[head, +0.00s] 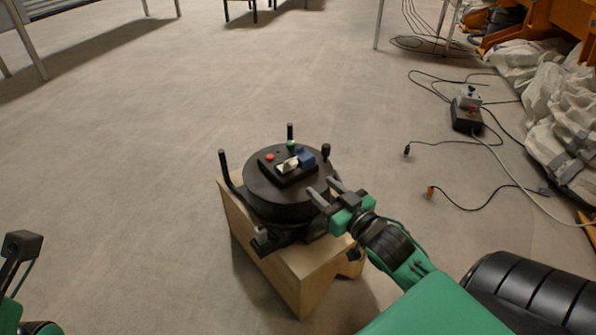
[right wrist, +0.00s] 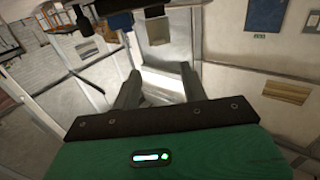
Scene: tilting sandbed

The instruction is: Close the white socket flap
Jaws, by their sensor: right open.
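The white socket flap (head: 287,166) sits on a small black panel on top of a round black device (head: 262,195). It looks raised at a tilt, but its exact angle is too small to tell. A blue flap (head: 306,158) stands just right of it. My right gripper (head: 326,192) is open and empty, with its fingers over the device's front right rim, apart from the white flap. In the right wrist view its two fingers (right wrist: 160,92) are spread, and I cannot make out the white flap there. Part of my left arm shows at the lower left, without its fingers.
The panel also has a red button (head: 269,157) and a green knob (head: 291,146). Black posts (head: 222,165) rise around the device, which stands on a wooden block (head: 300,278). A power box (head: 466,114) with cables lies farther right. The floor left is clear.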

